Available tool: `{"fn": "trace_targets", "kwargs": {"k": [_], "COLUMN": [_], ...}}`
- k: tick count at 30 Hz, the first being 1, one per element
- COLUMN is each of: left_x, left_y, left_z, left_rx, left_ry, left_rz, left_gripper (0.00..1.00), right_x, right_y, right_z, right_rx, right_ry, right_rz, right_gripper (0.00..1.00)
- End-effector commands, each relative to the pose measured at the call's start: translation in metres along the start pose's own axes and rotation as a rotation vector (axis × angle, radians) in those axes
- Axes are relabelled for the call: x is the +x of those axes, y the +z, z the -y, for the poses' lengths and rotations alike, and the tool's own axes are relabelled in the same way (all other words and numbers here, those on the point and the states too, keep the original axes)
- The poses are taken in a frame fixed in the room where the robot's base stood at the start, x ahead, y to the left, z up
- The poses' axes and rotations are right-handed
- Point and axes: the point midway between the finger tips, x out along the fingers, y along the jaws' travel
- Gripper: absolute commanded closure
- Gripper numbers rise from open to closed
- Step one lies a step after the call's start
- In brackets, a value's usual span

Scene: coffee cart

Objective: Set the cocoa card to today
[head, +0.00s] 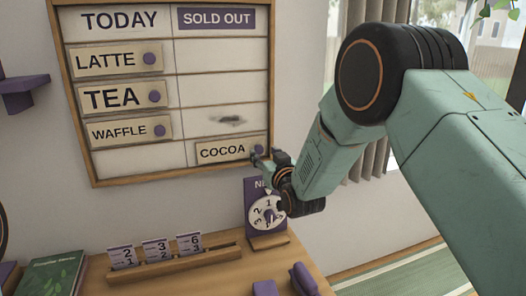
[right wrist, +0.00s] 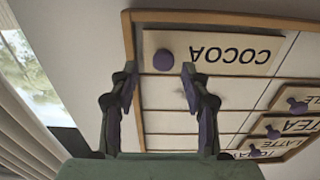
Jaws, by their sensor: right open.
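The menu board (head: 135,175) hangs on the wall with a TODAY column on the left and a SOLD OUT column on the right. The cocoa card (head: 222,152) sits in the bottom row of the SOLD OUT column, its purple knob at the right end. My right gripper (head: 265,155) is at that knob end. In the right wrist view the cocoa card (right wrist: 225,52) appears upside down, and the open fingers of my right gripper (right wrist: 158,85) point toward its knob (right wrist: 163,60), which lies between their tips in the picture. My left gripper is not in view.
Latte (head: 118,60), tea (head: 123,97) and waffle (head: 130,130) cards fill the upper TODAY rows; the bottom TODAY slot (head: 140,160) is empty. A dial (head: 266,212) stands below my right gripper. Numbered cards (head: 156,250) sit in a wooden holder on the counter.

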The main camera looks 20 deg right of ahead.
Motion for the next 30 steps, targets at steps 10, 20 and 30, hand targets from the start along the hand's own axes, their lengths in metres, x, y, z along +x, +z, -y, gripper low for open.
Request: {"fn": "trace_targets", "kwargs": {"k": [10,20,30], "left_x": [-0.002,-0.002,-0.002], "left_y": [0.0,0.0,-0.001], "left_z": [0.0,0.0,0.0], "left_rx": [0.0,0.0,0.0], "left_ry": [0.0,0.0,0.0], "left_rz": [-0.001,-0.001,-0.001], "left_gripper": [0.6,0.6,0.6], "right_x": [0.023,0.025,0.024], "right_y": [0.0,0.0,0.0], "right_z": [0.0,0.0,0.0], "right_rx": [0.0,0.0,0.0], "right_ry": [-0.001,0.0,0.0], "right_rz": [0.0,0.001,0.0], "right_gripper": [0.53,0.6,0.89]}}
